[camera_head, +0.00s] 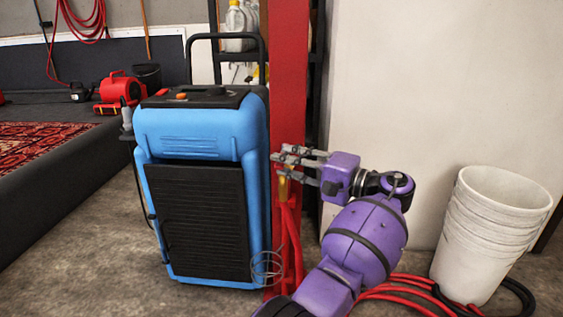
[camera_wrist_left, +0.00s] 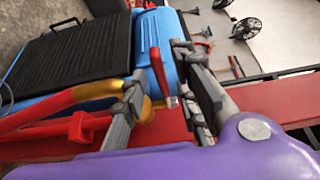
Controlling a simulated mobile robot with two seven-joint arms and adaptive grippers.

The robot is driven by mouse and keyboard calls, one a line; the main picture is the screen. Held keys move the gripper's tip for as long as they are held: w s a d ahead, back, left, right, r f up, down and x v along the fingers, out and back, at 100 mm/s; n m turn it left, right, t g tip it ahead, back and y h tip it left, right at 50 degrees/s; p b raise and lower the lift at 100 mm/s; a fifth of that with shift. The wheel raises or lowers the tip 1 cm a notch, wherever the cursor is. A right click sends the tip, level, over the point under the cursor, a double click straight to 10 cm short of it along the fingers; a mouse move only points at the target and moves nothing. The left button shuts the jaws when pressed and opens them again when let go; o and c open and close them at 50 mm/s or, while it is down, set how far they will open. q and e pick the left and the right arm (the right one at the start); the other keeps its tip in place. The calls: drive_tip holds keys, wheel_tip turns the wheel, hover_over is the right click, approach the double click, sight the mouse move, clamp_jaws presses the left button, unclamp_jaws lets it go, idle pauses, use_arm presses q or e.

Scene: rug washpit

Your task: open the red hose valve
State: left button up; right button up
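The hose valve has a brass body (camera_head: 283,186) on the red post (camera_head: 290,80), with red hose (camera_head: 291,240) hanging below it. In the left wrist view the red valve lever (camera_wrist_left: 158,72) stands between the fingers of my left gripper (camera_wrist_left: 167,95), and brass (camera_wrist_left: 95,91) shows at the left. My left gripper (camera_head: 300,163) points left at the post, just above the brass. Its fingers are apart, with gaps visible beside the lever. The lever is hidden or too small to tell in the head view. My right gripper is not in view.
A blue machine (camera_head: 203,130) with a black panel stands close left of the post. Stacked white buckets (camera_head: 490,230) stand at the right, beside coiled red and black hose (camera_head: 400,290). A rug (camera_head: 35,145) lies on a dark platform (camera_head: 75,175) at the far left.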

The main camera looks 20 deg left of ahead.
use_arm(q)
drive_tip(key=v, duration=1)
